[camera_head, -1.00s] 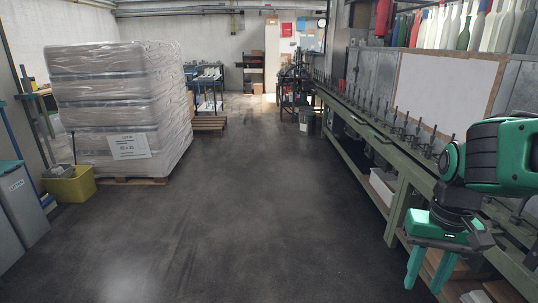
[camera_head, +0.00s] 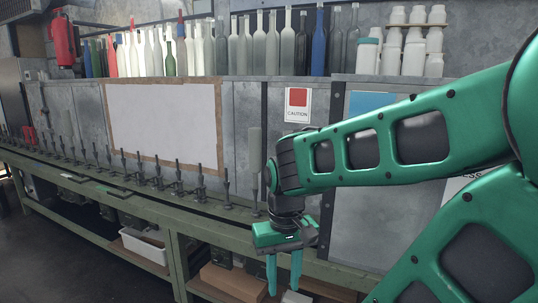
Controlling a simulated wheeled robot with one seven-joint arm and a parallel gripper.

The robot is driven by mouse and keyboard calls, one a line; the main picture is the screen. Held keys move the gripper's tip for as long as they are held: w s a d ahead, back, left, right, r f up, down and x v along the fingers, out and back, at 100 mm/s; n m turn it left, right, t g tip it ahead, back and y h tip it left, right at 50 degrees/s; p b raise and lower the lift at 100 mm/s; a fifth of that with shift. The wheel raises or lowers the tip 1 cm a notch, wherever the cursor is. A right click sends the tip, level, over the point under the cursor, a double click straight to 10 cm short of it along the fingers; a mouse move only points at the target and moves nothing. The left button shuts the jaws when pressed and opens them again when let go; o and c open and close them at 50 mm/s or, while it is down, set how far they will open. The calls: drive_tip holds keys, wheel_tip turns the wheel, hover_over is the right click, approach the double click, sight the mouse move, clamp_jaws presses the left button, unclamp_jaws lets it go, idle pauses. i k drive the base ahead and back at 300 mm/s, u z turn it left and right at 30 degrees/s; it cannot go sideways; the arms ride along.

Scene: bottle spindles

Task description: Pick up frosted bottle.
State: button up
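A pale grey, frosted-looking bottle (camera_head: 254,152) stands over the bench's spindle row, just left of my arm's wrist. It seems to sit neck down on a spindle, but its lower end is small and hard to make out. My gripper (camera_head: 283,283) hangs pointing down in front of the bench edge, below and to the right of this bottle. Its two green fingers are apart, with nothing visible between them. Several clear, grey and whitish bottles (camera_head: 273,45) also stand upright on the ledge above the panels.
The green bench (camera_head: 95,186) carries a row of bare spindles (camera_head: 158,170) running left. Boxes (camera_head: 232,283) and a white bin (camera_head: 145,247) lie under it. A grey metal wall with a white board (camera_head: 160,122) rises behind. White containers (camera_head: 413,50) stand on the ledge at right.

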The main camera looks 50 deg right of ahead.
sight(254, 133)
drive_tip(key=z, duration=0.65)
drive_tip(key=i, duration=0.9)
drive_tip(key=z, duration=0.55)
